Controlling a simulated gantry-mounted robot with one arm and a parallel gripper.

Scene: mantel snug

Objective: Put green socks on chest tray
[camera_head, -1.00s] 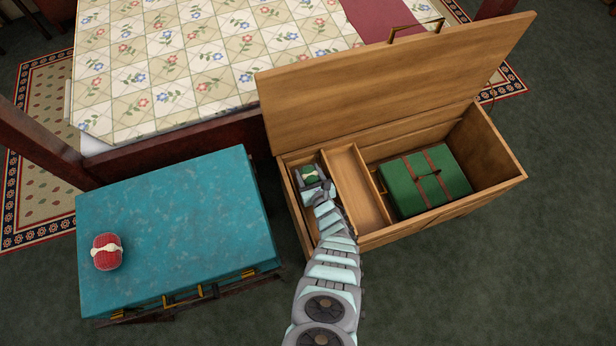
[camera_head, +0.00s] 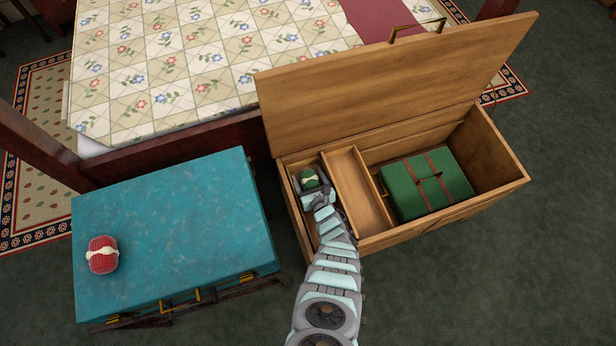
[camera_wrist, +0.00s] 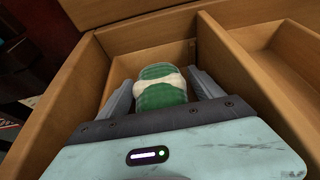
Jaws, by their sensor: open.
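The green socks (camera_head: 309,178), a rolled bundle with a cream band, are in the narrow left compartment of the wooden chest. They also show in the wrist view (camera_wrist: 160,88). The chest tray (camera_head: 346,170) is a shallow, empty wooden tray just right of that compartment; part of it shows at the right of the wrist view (camera_wrist: 262,75). My gripper (camera_head: 312,187) is open, with one finger on each side of the socks. In the wrist view the fingers (camera_wrist: 160,92) appear apart from the socks. The socks' underside is hidden.
The chest's lid (camera_head: 400,85) stands open behind. A green strapped case (camera_head: 405,190) lies in the chest's right part. A teal trunk (camera_head: 180,235) at left bears red socks (camera_head: 102,262). A bed (camera_head: 200,70) stands behind. Compartment walls are close around my gripper.

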